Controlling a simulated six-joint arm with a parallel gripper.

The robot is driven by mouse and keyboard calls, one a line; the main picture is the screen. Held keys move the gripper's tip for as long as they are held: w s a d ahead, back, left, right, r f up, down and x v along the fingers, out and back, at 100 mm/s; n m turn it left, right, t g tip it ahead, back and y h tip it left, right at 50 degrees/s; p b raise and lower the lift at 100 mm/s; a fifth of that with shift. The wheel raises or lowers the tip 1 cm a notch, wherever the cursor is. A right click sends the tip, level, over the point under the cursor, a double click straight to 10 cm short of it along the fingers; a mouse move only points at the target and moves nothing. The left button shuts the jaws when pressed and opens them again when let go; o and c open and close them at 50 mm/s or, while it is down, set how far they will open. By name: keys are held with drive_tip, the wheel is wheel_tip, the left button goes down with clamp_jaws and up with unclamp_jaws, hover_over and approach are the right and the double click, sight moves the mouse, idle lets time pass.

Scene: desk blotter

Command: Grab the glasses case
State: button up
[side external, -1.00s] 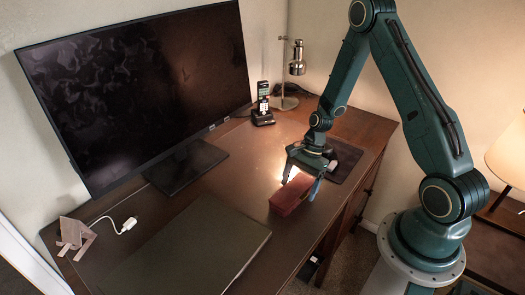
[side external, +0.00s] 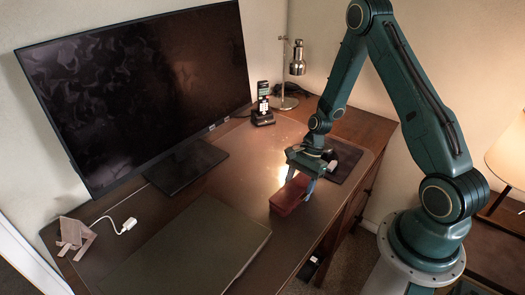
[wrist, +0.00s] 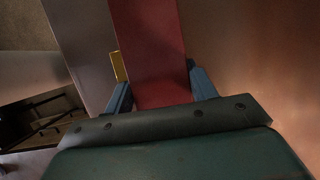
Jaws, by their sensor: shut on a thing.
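The glasses case is a long, dark red box (side external: 288,197) lying on the desk near its front edge. It also shows in the wrist view as a red strip (wrist: 149,45) running up between the fingers. My gripper (side external: 301,181) is over the case's far end, pointing down, with its fingers on either side. In the wrist view my gripper (wrist: 160,92) has a blue finger on each side of the case, shut on it. The case appears to rest on the desk; any gap beneath it cannot be told.
A large dark laptop-like slab (side external: 190,250) lies left of the case. A monitor (side external: 140,85) stands behind, with a phone in a cradle (side external: 262,105) and a lamp (side external: 297,70) at the back. A dark mat (side external: 345,160) lies right of the gripper. The desk's middle is clear.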

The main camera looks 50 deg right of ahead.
drive_tip(key=shift+r, duration=0.15)
wheel_tip(320, 180, up, 20)
idle(1.0)
drive_tip(key=shift+f, duration=0.2)
